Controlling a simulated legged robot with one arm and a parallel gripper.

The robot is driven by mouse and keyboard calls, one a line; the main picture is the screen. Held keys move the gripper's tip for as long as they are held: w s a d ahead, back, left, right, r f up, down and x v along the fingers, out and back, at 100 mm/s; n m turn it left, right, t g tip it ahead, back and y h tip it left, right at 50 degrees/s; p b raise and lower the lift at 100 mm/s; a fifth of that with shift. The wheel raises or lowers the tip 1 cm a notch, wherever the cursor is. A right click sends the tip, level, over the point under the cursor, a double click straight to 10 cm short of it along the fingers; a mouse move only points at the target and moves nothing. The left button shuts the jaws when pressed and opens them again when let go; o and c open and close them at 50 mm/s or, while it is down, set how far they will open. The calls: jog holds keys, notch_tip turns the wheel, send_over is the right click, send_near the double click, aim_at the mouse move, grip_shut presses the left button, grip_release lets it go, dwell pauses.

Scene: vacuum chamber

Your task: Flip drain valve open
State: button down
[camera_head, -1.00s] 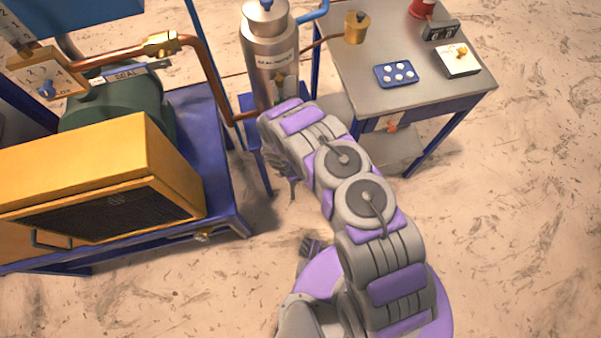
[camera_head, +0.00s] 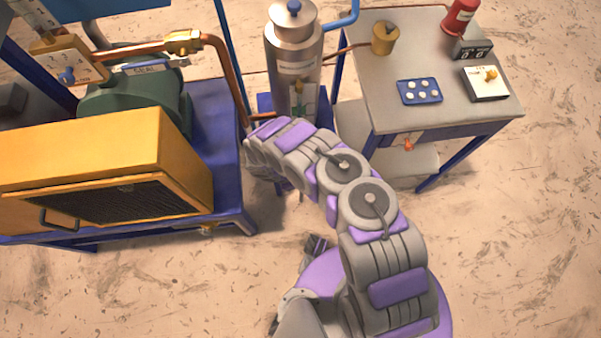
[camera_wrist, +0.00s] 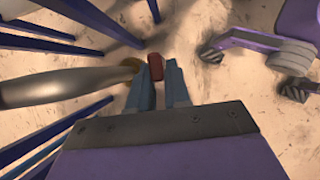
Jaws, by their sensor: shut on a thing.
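In the wrist view, the two blue-grey fingers of my gripper (camera_wrist: 157,76) are closed about a small dark-red handle (camera_wrist: 156,66) at their tips. A brass-coloured fitting (camera_wrist: 131,65) sits just left of the handle, at the end of a grey metal cylinder or pipe (camera_wrist: 60,86); together they look like the drain valve. Whether the handle is turned open or closed cannot be told. In the head view, my arm reaches to the lower part of the steel vessel (camera_head: 294,60). The arm hides the valve and most of my gripper there.
A yellow box (camera_head: 100,160) and a green machine (camera_head: 135,100) stand on a blue frame at left. A grey bench (camera_head: 440,60) at right carries a blue pad (camera_head: 420,91) and a white switch box (camera_head: 486,83).

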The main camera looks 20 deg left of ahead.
jog(key=c, duration=1.2)
grip_release()
jog(key=shift+w, duration=0.1)
jog(key=shift+o, duration=0.2)
jog(key=p+v, duration=0.5)
jog(key=v, duration=1.2)
jog(key=shift+s, duration=0.25)
